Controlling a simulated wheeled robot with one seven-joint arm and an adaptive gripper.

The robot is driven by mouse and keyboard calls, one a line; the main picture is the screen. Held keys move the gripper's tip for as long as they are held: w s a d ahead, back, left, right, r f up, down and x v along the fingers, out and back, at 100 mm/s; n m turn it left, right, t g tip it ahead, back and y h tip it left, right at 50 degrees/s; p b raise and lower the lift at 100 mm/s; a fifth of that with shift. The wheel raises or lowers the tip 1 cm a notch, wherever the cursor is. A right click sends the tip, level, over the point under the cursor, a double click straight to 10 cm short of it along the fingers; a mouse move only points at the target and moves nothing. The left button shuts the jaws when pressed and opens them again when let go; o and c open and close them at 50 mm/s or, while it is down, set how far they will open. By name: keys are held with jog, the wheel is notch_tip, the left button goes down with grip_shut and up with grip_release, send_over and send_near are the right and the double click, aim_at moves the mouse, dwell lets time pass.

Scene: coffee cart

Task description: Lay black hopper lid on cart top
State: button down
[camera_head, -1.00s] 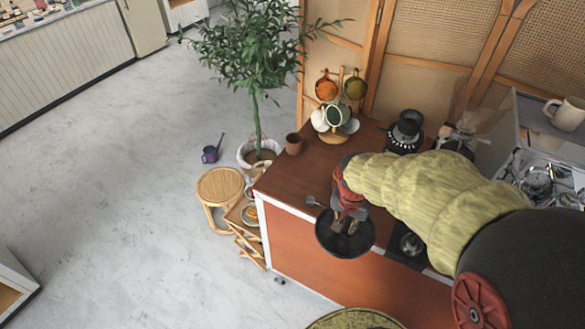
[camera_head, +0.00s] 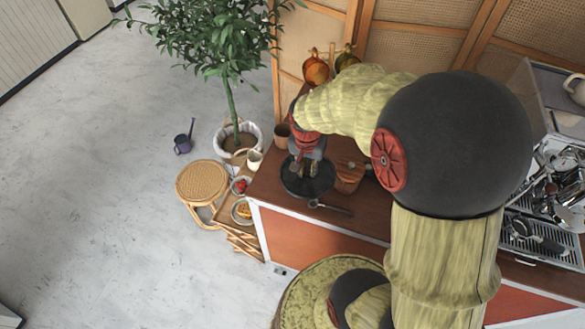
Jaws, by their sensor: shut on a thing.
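The black hopper lid (camera_head: 296,188) is a round dark disc near the left end of the brown wooden cart top (camera_head: 373,218). My gripper (camera_head: 306,170) points down and is shut on the middle of the lid. The lid looks roughly level and is over the cart top. I cannot tell whether it touches the wood or hovers just above it. My arm hides much of the cart top's middle and back.
A dark-handled scoop (camera_head: 330,207) lies just right of the lid. A wooden canister (camera_head: 349,176) stands close to the lid's right. A brown cup (camera_head: 281,136) is behind it. A rattan stool (camera_head: 202,181) and potted plant (camera_head: 232,95) stand left of the cart.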

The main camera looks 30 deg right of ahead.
jog(key=w+f, duration=0.3)
jog(key=w, duration=0.1)
jog(key=w+f+b, duration=0.1)
jog(key=w+f, duration=0.3)
jog(key=shift+d+f, duration=0.15)
jog(key=shift+d, duration=0.05)
jog(key=shift+w+f+b, duration=0.2)
jog(key=shift+f+b, duration=0.1)
jog(key=shift+f, duration=1.3)
jog(key=shift+f, duration=0.1)
jog(key=c, duration=1.7)
grip_release()
